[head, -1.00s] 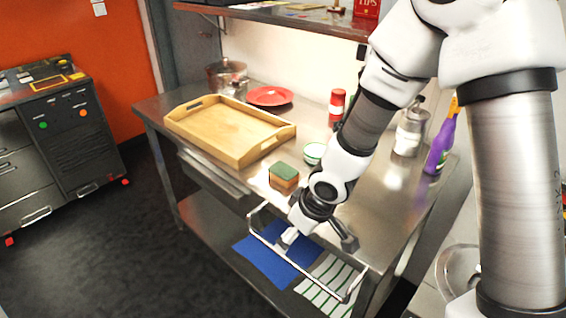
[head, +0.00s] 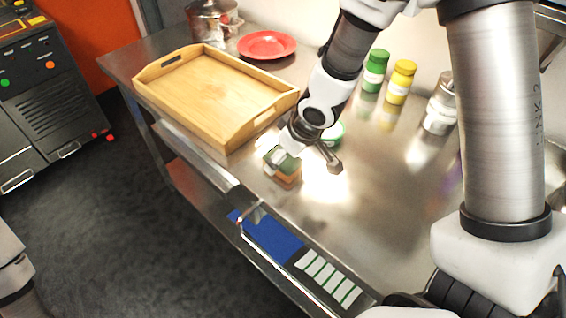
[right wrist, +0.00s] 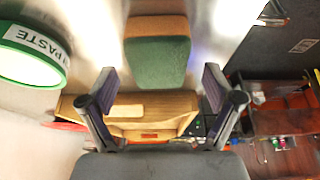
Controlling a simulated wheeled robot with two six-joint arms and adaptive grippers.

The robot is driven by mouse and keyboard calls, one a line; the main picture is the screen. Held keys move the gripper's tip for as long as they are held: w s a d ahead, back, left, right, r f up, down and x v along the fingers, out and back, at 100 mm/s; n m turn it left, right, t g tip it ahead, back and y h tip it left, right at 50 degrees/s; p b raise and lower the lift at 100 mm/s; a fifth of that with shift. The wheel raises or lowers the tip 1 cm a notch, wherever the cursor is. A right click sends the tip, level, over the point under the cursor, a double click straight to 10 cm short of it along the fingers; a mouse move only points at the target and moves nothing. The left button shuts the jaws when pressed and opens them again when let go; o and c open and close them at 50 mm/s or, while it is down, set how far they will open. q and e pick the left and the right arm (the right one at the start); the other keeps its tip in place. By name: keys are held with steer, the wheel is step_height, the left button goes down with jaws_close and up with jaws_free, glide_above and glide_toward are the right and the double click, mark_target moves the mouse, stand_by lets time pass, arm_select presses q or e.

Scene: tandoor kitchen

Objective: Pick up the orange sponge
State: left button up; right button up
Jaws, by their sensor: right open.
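The orange sponge (head: 288,178) has a green top layer and lies on the steel counter, right of the wooden tray. My right gripper (head: 309,163) is over it, with one finger covering part of its top in the head view. In the right wrist view the sponge (right wrist: 158,52) shows its green face and an orange edge, ahead of the gap between the open fingers of the gripper (right wrist: 160,86). No contact shows there. My left gripper is not in view.
A green-and-white tub labelled paste (right wrist: 35,50) stands close beside the sponge. The wooden tray (head: 240,140) is to the left, with a red plate (head: 267,45) behind. Green (head: 375,70) and yellow (head: 401,82) bottles and a metal canister (head: 441,105) stand at the back.

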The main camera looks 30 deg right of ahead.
steer(key=x, duration=0.2)
steer(key=shift+w+d+f, duration=0.15)
steer(key=shift+w+f, duration=0.15)
steer(key=shift+s+r, duration=0.15)
steer(key=shift+r, duration=0.05)
steer(key=c, duration=0.8)
